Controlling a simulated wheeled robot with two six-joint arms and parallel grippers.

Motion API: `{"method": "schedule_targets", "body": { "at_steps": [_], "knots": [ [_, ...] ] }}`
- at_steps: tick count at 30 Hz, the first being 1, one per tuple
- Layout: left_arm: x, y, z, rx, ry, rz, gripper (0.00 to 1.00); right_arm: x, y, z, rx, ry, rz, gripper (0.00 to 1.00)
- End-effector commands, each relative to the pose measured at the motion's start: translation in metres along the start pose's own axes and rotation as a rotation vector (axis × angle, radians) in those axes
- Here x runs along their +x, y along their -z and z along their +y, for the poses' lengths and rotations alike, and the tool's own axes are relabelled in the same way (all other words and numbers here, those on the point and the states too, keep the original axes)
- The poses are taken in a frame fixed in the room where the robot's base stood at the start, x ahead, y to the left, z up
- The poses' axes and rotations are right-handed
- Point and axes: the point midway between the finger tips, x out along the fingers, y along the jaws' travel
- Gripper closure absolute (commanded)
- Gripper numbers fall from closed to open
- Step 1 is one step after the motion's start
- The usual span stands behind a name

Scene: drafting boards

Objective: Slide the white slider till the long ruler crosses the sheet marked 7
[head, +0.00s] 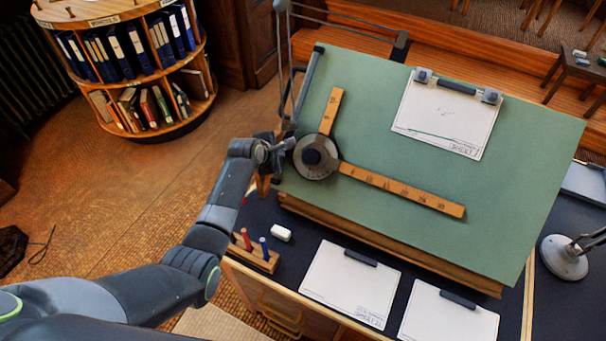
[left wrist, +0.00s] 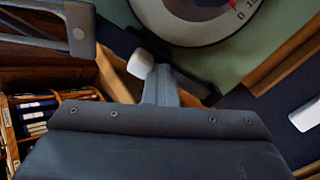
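A green drafting board (head: 500,150) carries a round drafting head (head: 315,157) at its left side. The long wooden ruler (head: 400,187) runs right and slightly down from the head over bare green. The short ruler (head: 331,110) points up. A sheet (head: 440,112) is clipped at the board's top; its number is too small to read. My left gripper (head: 283,150) is at the board's left edge, beside the head. A small white knob (left wrist: 140,63), possibly the slider, is by its grey finger in the left wrist view. Whether the finger grips it cannot be told. My right gripper is out of view.
Two more sheets, a left one (head: 345,290) and a right one (head: 447,318), lie on the dark desk before the board. A white eraser (head: 281,233) and a wooden pen block (head: 255,255) are nearby. A lamp base (head: 564,258) stands right.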

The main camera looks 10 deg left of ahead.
Motion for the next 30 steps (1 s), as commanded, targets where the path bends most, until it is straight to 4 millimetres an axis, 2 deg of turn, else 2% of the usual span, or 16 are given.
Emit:
{"method": "schedule_targets", "body": {
  "at_steps": [4, 17, 30],
  "knots": [
    [-0.001, -0.007, 0.009, -0.001, -0.005, -0.007, 1.00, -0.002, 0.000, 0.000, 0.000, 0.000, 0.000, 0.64],
    [0.000, -0.008, 0.010, -0.001, -0.003, -0.006, 1.00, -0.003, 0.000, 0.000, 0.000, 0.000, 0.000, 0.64],
    [-0.001, -0.021, 0.033, 0.001, -0.005, -0.007, 1.00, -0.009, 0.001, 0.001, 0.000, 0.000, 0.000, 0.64]
  ]
}}
